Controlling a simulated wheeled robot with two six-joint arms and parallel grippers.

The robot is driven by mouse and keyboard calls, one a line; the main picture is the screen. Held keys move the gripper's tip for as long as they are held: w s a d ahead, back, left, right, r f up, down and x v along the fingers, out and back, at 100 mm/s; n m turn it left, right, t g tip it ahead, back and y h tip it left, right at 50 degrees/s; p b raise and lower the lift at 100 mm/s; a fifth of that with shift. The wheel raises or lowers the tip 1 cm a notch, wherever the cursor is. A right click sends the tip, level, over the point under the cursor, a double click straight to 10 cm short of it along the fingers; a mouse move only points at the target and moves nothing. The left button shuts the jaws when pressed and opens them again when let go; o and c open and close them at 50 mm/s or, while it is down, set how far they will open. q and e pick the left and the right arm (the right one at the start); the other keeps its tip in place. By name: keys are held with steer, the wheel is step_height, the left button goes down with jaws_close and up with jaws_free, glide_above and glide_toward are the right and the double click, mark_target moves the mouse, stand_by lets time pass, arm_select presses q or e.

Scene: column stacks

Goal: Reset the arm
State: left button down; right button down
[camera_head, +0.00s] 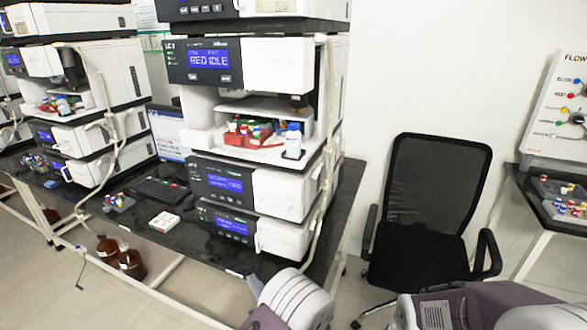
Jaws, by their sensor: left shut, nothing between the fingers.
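My left arm enters at the bottom middle, with white and purple parts. My left gripper (257,285) shows only as a small pale tip beside the white link, in front of the black bench (190,232). It looks shut, with nothing held and nothing touched that I can make out. Purple and white parts of my own body fill the bottom right; no right fingers can be seen there.
An instrument stack (270,150) stands on the bench, with a red vial rack (248,136) in its open bay. A second stack (80,90) is at left. A black office chair (430,210) is at right, near a side table (540,195). Brown bottles (131,263) stand below the bench.

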arm_select(q)
steer(key=a+r+n+g+y+p, duration=0.2)
steer(key=a+r+n+g+y, duration=0.3)
steer(key=a+r, duration=0.6)
steer(key=s+a+r+n+g+h+p, duration=0.2)
steer(key=s+a+r+n+g, duration=0.1)
steer(key=s+a+n+g, duration=0.75)
steer(key=s+d+f+n+g+h+p, duration=0.1)
steer(key=s+d+f+n+h, duration=0.2)
steer(key=s, duration=0.4)
steer(key=s+d+f+n+g+h, duration=0.1)
steer(key=s+d+f+n+h, duration=0.1)
steer(key=s+n+h, duration=0.3)
steer(key=w+d+f+n+t+h, duration=0.1)
steer(key=d+f+n+t+h, duration=0.1)
steer(key=d, duration=0.4)
steer(key=w+d+f+n+t+h, duration=0.2)
steer(key=d+n+h, duration=0.1)
steer(key=d, duration=0.3)
steer(key=shift+h, duration=0.5)
